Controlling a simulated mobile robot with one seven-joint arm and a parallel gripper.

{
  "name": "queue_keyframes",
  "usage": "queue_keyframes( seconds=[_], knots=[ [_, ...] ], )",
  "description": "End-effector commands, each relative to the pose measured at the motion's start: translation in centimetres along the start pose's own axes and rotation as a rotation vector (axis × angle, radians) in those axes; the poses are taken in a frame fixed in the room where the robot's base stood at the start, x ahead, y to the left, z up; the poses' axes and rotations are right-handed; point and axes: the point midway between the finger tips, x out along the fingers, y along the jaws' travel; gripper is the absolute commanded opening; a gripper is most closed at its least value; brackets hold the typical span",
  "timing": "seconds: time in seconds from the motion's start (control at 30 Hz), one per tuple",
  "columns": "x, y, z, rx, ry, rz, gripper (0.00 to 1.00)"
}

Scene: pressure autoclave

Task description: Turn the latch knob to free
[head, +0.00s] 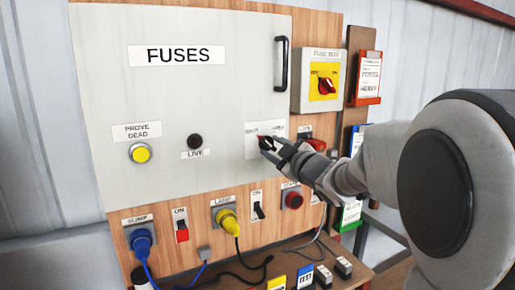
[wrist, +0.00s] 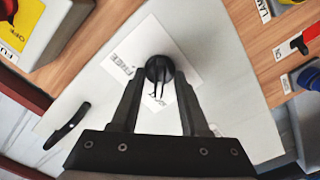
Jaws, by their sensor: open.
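The latch knob (wrist: 158,68) is a round black knob on a white label plate (wrist: 188,50), set on the grey panel door marked FUSES (head: 190,95). In the wrist view one word on the plate reads FREE; a second word beside the knob is partly hidden. My gripper (wrist: 158,80) is open, with one finger on each side of the knob; I cannot tell whether they touch it. In the head view my gripper (head: 272,147) is at the plate (head: 258,131) and mostly covers the knob.
A red lamp-like part (head: 316,144) is close beside my gripper. Plugs, switches and a red button (head: 292,200) line the board below.

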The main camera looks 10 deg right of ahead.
Motion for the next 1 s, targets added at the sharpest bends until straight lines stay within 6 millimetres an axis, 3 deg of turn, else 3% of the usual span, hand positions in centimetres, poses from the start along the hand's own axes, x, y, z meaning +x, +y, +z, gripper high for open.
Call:
queue_keyframes(
  seconds=[0.07,0.3,0.73,1.0],
  knots=[
    [-0.02,0.01,-0.01,0.0,0.0,0.0,0.41],
    [-0.04,0.02,-0.01,0.0,0.0,0.0,0.0],
    [-0.05,0.06,-0.02,0.014,0.0,0.001,0.0],
    [-0.05,0.18,-0.1,0.133,0.0,0.001,0.0]
  ],
)
